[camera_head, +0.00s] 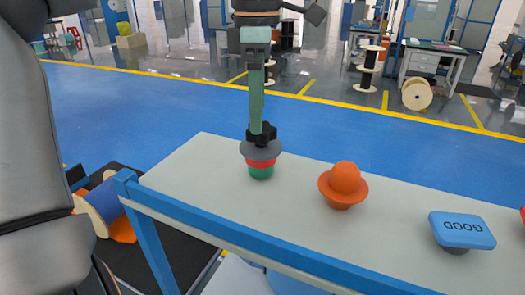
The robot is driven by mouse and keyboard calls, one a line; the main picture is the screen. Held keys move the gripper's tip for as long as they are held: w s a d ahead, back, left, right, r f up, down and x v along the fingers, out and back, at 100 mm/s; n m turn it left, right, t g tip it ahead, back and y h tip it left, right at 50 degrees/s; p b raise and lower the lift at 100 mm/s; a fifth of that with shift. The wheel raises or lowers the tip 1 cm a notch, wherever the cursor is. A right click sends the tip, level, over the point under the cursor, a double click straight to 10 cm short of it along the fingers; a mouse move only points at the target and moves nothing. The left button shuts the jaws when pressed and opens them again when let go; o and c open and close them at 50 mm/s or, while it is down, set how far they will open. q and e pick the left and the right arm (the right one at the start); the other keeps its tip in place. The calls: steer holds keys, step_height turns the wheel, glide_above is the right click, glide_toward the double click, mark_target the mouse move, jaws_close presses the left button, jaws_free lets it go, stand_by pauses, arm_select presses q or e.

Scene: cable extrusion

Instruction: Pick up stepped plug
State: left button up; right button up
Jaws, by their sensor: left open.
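The stepped plug (261,163) stands upright near the left end of the table, with grey, red and green tiers and a black lobed knob (267,134) on top. My left gripper (256,129) points straight down from above, its green finger seen edge-on. The fingertip overlaps the knob in the picture and hides part of it. The jaws are open; I cannot tell whether a finger touches the knob. My right gripper is not in view.
The light-topped table (215,165) has a blue frame. A red item is cut off at the right edge. A blue-and-tan spool (103,203) lies low left.

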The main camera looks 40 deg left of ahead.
mark_target(262, 143)
arm_select(q)
steer(key=shift+w+f, duration=0.1)
steer(key=shift+f, duration=0.8)
steer(key=f, duration=0.2)
steer(key=d+f, duration=0.1)
steer(key=f, duration=0.1)
steer(key=shift+f, duration=0.65)
steer(key=c, duration=1.1)
